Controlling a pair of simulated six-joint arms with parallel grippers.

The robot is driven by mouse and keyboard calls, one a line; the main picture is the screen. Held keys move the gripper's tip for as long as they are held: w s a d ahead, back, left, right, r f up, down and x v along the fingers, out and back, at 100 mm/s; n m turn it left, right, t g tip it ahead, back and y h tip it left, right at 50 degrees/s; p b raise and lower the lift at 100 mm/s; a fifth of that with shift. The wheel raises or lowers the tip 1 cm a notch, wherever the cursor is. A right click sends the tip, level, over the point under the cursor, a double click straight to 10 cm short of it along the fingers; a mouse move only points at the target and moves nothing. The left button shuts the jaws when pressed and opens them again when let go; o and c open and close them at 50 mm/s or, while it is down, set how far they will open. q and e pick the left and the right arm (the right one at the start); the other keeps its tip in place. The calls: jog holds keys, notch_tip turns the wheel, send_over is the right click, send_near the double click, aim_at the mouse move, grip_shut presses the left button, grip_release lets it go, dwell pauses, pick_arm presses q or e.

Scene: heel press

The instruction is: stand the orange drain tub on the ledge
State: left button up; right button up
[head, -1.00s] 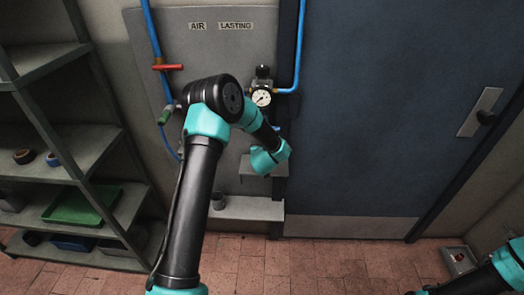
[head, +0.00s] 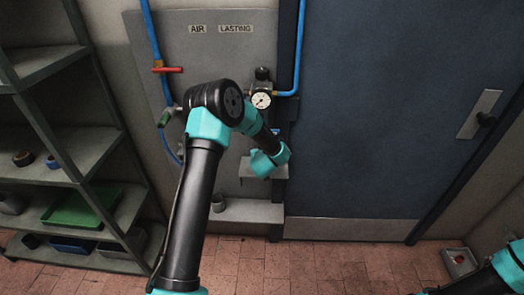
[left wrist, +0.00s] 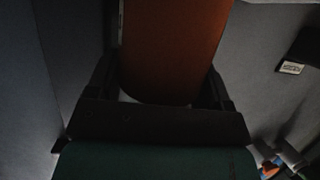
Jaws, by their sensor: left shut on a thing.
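The orange drain tub (left wrist: 172,45) fills the upper middle of the left wrist view, dark and only partly lit. My left gripper (left wrist: 165,78) is shut on it, with a dark finger on each side. In the head view my left arm reaches to the wall panel, and its teal wrist is in front of a small grey shelf (head: 277,172). The tub and the left fingers cannot be made out there. A lower grey ledge (head: 250,211) juts from the wall below. I cannot tell which of these the task means. My right gripper is not in view.
A small grey cup (head: 218,203) stands on the lower ledge. A pressure gauge (head: 262,100) and blue pipes are above the wrist. A shelving rack (head: 110,170) with a green tray stands left, a blue door (head: 390,110) right. A small box (head: 459,262) is on the floor.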

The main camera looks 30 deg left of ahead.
pick_arm(q)
jog(key=o, duration=0.9)
jog(key=shift+s+d+r, duration=0.15)
jog(key=shift+s+d, duration=0.1)
jog(key=shift+s, duration=0.1)
jog(key=v, duration=1.6)
jog(key=shift+s, duration=0.35)
